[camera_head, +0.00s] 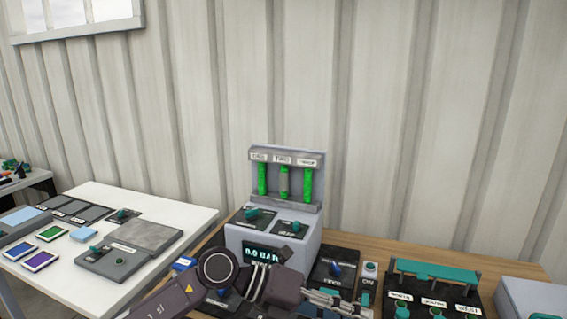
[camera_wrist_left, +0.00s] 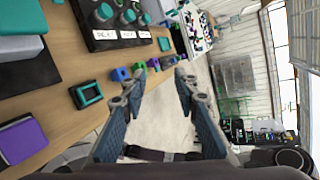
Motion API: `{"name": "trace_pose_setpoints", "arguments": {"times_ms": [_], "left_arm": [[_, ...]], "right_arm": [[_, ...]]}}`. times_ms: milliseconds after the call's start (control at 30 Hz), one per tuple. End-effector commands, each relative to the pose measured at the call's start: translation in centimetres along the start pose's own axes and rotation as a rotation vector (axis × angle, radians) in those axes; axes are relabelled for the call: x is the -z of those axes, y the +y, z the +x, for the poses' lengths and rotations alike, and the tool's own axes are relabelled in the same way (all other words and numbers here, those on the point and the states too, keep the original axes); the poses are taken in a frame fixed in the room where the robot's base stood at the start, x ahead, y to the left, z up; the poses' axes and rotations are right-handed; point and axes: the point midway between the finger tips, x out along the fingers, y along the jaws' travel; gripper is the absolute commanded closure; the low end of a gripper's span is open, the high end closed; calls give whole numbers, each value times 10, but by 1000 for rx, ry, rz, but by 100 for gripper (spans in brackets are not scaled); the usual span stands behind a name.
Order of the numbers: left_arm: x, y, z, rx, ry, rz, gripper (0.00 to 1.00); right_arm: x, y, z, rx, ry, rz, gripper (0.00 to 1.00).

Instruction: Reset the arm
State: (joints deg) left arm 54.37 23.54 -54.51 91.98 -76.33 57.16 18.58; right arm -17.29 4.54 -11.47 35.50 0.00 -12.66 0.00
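My left gripper (camera_wrist_left: 158,88) is open in the left wrist view, its two blue-padded fingers spread apart with nothing between them. It points past the edge of a wooden bench (camera_wrist_left: 62,112), with pale floor showing between the fingers. In the head view, my dark arm (camera_head: 172,300) crosses the bottom from the left, in front of a grey device (camera_head: 302,238) with green gauge tubes. The arm partly covers the device's digital display (camera_head: 262,253). My right gripper does not show.
A black panel with teal knobs (camera_head: 434,300) stands at right on the bench (camera_head: 520,268). A white table (camera_head: 185,212) at left holds a grey box (camera_head: 128,248) and coloured cards. Small coloured blocks (camera_wrist_left: 121,74) lie near the left gripper's fingers in the wrist picture.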

Motion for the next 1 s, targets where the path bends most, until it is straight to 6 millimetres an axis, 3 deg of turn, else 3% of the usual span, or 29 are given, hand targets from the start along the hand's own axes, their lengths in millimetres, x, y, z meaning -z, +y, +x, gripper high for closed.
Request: {"name": "trace_pose_setpoints", "arguments": {"times_ms": [100, 200, 300, 367, 467, 567, 667, 767, 867, 1000], "left_arm": [[-14, -56, 5, 273, -176, -103, 72], [-36, -87, -14, 469, -346, -221, 72], [-60, -97, -47, 634, -529, -369, 72], [-72, -92, -70, 716, -641, -471, 72], [-85, -66, -112, 822, -833, -659, 72], [-86, -21, -151, 886, -1023, -868, 72], [-70, 36, -182, 909, -1207, -1095, 72], [-36, 99, -205, 886, -1378, -1334, 72], [15, 156, -216, 820, -1526, -1575, 72], [103, 217, -216, 666, -1685, -1901, 72]], "right_arm": [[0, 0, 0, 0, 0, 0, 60], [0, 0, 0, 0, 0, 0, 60], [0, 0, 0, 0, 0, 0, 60], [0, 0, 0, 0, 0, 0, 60], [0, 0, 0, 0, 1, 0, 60], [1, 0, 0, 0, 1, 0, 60], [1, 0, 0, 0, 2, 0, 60], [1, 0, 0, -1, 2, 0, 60], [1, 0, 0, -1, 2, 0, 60], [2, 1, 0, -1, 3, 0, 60]]}}
